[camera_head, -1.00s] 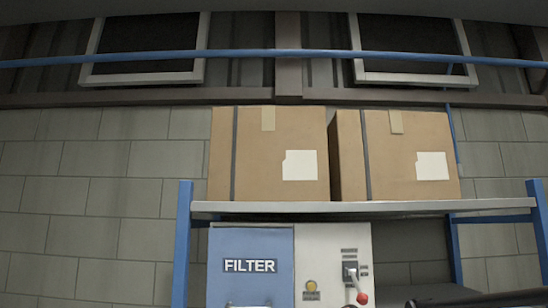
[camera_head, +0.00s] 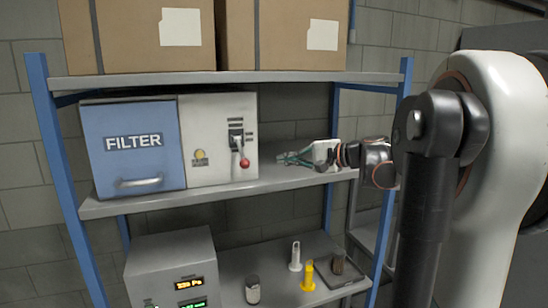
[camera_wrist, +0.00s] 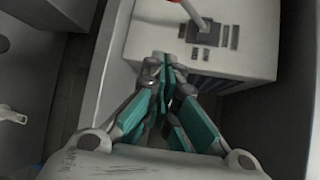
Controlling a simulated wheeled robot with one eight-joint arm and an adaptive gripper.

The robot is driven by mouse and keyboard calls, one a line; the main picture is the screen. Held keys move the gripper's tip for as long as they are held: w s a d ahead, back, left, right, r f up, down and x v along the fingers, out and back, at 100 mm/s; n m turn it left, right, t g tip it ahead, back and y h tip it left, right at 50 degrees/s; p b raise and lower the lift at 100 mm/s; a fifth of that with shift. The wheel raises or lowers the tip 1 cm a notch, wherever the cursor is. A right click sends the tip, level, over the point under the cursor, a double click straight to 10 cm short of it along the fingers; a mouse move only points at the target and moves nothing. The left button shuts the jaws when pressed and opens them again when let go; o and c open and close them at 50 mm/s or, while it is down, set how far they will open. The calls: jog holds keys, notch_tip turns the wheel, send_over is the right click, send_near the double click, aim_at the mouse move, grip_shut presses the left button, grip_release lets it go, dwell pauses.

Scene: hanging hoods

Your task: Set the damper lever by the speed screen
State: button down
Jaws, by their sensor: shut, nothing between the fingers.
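The damper lever (camera_head: 238,147) has a red knob (camera_head: 245,162) and sits on the white front panel of the filter box, its handle pointing down and slightly right. In the wrist view the lever (camera_wrist: 194,14) rises from a dark slotted plate near the top. The speed screen unit (camera_head: 172,252) is a grey box on the lower shelf. Its amber display (camera_head: 189,283) seems to read about 230 Pa; a green display (camera_head: 193,304) below is cut off. My gripper (camera_head: 283,160) is shut and empty, right of the lever and apart from it.
The blue FILTER door (camera_head: 135,150) with a handle is left of the panel, beside a yellow button (camera_head: 200,155). Cardboard boxes (camera_head: 140,45) stand above. A jar (camera_head: 252,290), a white tool (camera_head: 295,256) and a yellow item (camera_head: 308,275) stand below. A blue post (camera_head: 390,190) is at right.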

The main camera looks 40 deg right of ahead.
aim_at(241, 152)
jog(key=w+a+f+p, duration=0.1)
jog(key=w+a+p, duration=0.1)
jog(key=w+a, duration=0.3)
jog(key=shift+w+a, duration=0.4)
jog(key=shift+a, duration=0.45)
jog(key=shift+s, duration=0.1)
jog(key=shift+p, duration=0.3)
jog(key=r+g, duration=0.1)
jog(key=s+r+m+g+p, duration=0.1)
jog(key=shift+s+a+r+p, duration=0.15)
jog(key=shift+a+r+p, duration=0.05)
jog(key=shift+r+p, duration=0.15)
jog(key=shift+r, duration=0.1)
